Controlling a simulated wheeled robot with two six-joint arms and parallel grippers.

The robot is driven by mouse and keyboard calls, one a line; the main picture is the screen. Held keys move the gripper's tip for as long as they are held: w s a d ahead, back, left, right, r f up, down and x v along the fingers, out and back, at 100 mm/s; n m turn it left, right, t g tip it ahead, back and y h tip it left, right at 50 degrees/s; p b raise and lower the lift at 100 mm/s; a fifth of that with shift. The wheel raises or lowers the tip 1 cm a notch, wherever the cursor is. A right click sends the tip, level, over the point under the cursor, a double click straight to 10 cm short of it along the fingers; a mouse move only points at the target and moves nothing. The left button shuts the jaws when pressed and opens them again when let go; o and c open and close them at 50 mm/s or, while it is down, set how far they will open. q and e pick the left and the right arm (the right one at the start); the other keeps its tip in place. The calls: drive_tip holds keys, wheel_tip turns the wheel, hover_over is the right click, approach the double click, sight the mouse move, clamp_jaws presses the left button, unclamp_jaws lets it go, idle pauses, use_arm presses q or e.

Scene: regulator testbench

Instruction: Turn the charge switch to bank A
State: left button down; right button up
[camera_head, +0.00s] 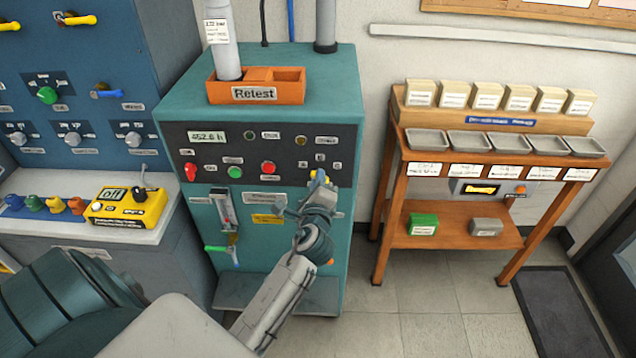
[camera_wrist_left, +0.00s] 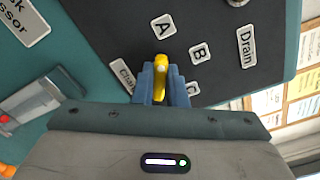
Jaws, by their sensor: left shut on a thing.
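The yellow charge switch (camera_head: 320,176) sits at the lower right of the dark control panel on the teal machine. It also shows in the left wrist view (camera_wrist_left: 161,62), where its visible end points up toward the A label (camera_wrist_left: 163,26). The B label (camera_wrist_left: 199,53) and the partly covered C label (camera_wrist_left: 194,88) lie to its right. My left gripper (camera_head: 316,188) reaches the panel from below, its blue fingers (camera_wrist_left: 160,82) shut on the switch, one on each side. The fingers hide part of the switch and the Charge label. My right gripper is out of view.
Red (camera_head: 268,168) and green (camera_head: 235,172) buttons are left of the switch. An orange Retest tray (camera_head: 257,93) stands on top of the machine. A wooden rack (camera_head: 398,180) with several boxes and trays stands to the right, with open floor between.

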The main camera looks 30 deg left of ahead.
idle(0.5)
use_arm(q)
drive_tip(key=c, duration=1.5)
unclamp_jaws()
drive_tip(key=shift+o, duration=0.2)
drive_tip(key=b+v, duration=0.2)
drive_tip(key=v, duration=0.9)
drive_tip(key=shift+w+f, duration=0.1)
